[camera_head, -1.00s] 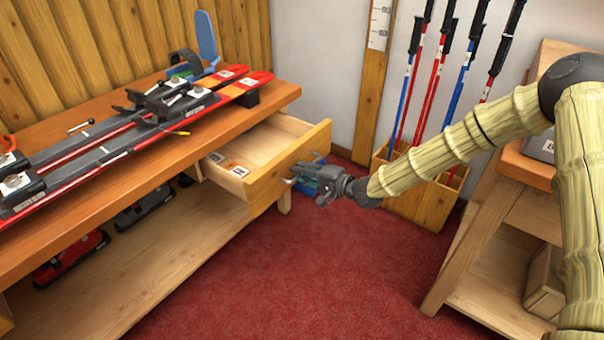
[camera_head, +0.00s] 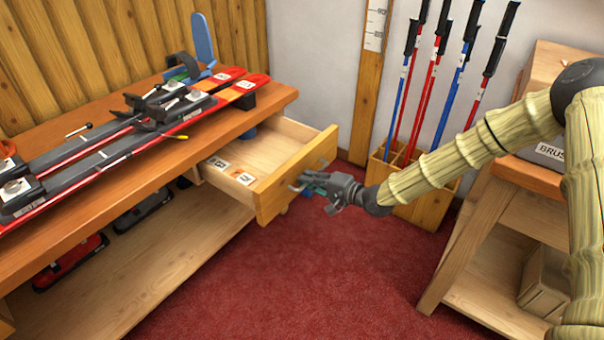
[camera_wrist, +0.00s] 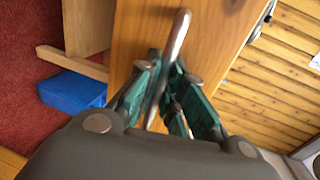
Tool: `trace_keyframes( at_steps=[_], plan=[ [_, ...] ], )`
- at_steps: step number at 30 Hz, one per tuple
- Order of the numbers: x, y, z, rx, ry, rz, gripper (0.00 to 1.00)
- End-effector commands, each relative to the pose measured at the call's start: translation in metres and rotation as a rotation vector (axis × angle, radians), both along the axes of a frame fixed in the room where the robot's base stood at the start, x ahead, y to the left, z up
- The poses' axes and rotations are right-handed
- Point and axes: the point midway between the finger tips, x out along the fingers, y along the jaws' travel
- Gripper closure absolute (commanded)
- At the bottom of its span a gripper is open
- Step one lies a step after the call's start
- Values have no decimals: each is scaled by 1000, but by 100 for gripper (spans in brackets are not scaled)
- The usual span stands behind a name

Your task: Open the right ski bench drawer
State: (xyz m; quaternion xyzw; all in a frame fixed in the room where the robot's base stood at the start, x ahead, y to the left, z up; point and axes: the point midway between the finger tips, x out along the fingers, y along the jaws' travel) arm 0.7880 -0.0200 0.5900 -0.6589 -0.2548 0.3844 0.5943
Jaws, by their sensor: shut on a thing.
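The right ski bench drawer (camera_head: 296,176) is a light wooden drawer under the bench's orange-brown top (camera_head: 247,115). It stands well out from the bench, with labelled cards inside. My gripper (camera_head: 310,185) is at the drawer's front face. In the wrist view my gripper (camera_wrist: 160,88) has its green fingers closed around the metal bar handle (camera_wrist: 176,38). The drawer front (camera_wrist: 140,30) fills the middle of that view. In the head view the handle is mostly hidden by the fingers.
Red skis (camera_head: 140,120) lie on the bench top. A wooden pole rack (camera_head: 425,205) with several ski poles stands against the wall. A wooden shelf unit (camera_head: 450,255) stands at right. Red carpet (camera_head: 300,290) before the drawer is clear.

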Motion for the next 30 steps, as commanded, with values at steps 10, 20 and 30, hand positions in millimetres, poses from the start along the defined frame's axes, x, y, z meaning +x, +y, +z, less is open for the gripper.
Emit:
trace_keyframes(
  at_steps=[10,20,30],
  plan=[
    [-1,-3,0,1,-1,-2,82],
    [-1,-2,0,1,-1,-1,81],
    [-22,-33,8,2,-1,-3,81]
  ],
)
